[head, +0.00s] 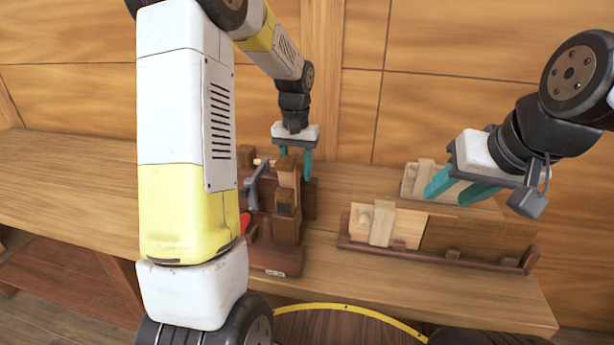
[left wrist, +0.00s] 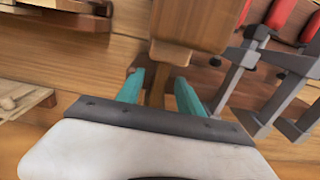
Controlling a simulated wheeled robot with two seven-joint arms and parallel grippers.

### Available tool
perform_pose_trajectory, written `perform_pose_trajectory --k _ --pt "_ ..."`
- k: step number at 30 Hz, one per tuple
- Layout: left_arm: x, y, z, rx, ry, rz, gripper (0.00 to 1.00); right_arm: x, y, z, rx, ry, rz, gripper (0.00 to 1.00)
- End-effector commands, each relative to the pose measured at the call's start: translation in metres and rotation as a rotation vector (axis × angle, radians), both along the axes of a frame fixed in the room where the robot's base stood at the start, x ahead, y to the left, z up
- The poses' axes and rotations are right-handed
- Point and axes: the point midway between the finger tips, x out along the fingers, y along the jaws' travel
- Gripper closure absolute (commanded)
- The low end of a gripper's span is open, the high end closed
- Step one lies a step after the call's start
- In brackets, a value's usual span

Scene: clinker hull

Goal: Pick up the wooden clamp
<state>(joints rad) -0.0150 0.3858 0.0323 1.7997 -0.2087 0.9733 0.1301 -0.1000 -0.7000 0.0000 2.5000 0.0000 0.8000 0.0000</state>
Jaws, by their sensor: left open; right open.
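A brown wooden piece with a broad block and narrower stem, apparently the wooden clamp (head: 288,176), stands upright in a dark wooden rack (head: 275,260) on the bench. My left gripper (head: 293,166) is open above and around its top end in the head view. In the left wrist view the stem of the wooden clamp (left wrist: 190,30) shows between the open teal fingers of my left gripper (left wrist: 160,95); I cannot tell whether they touch it. My right gripper (head: 458,190) is open and empty over the right side of the bench.
Metal clamps with red handles (left wrist: 290,75) stand close beside the wooden piece in the rack. A long dark tray (head: 440,256) with planks and a pale wooden block (head: 382,223) lies to the right. A pale board (head: 412,180) lies behind. The bench's left part (head: 70,180) is clear.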

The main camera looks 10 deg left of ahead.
Motion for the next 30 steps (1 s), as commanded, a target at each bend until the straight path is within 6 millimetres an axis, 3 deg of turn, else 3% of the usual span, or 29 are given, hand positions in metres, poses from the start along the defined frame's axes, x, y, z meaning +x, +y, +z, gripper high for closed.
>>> perform_pose_trajectory --k 1,8,30 --pt "0.0000 0.0001 0.0002 0.000 0.000 0.000 0.56 0.0000 0.0000 0.0000 0.000 0.000 0.000 0.56" --pt "-0.0001 0.0000 0.0004 0.000 0.000 0.000 1.00 0.0000 0.0000 0.0000 0.000 0.000 0.000 0.56" --pt "-0.0001 0.0000 0.0008 0.000 0.000 0.000 1.00 0.0000 0.0000 0.0000 0.000 0.000 0.000 0.56"
